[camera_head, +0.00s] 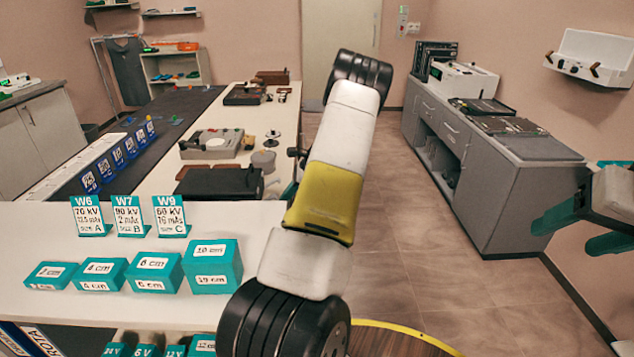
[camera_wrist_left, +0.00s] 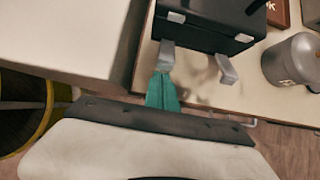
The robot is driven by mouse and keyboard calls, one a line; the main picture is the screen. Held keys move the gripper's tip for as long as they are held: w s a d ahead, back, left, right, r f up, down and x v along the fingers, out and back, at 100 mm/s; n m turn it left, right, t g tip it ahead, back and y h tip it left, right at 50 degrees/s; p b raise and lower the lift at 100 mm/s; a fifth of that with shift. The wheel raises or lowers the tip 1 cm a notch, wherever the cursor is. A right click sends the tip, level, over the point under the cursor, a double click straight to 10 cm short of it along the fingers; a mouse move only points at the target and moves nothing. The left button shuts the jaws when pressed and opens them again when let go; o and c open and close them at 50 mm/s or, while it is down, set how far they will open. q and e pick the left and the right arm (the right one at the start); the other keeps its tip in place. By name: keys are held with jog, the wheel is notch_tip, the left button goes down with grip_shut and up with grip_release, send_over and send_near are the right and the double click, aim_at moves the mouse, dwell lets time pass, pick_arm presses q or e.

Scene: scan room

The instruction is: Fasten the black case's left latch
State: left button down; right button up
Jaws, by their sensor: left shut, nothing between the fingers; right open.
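The black case (camera_head: 215,182) sits lid-down on the pale table in the head view, partly behind my left arm. In the left wrist view the case (camera_wrist_left: 212,24) shows its front with two grey latch flaps. The left latch (camera_wrist_left: 166,55) and the right latch (camera_wrist_left: 228,69) both stick outward from the case, away from their small catch plates. My left gripper (camera_wrist_left: 162,78) is shut and empty, its teal fingertips right at the left latch's outer end; contact is unclear. In the head view its fingers are mostly hidden. My right gripper (camera_head: 566,236) is open and empty, far from the case.
A grey lidded pot (camera_wrist_left: 291,62) stands right of the case; a brown box (camera_wrist_left: 281,12) is behind it. A grey device (camera_head: 215,143) lies beyond the case. Teal blocks (camera_head: 153,272) and signs stand on the nearer white surface. The floor at right is clear.

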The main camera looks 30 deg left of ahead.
pick_arm(q)
jog(key=shift+a+r, duration=0.1)
dwell(0.4)
jog(key=shift+s+r+h, duration=0.1)
jog(key=shift+r+h, duration=0.05)
jog(key=shift+h, duration=0.15)
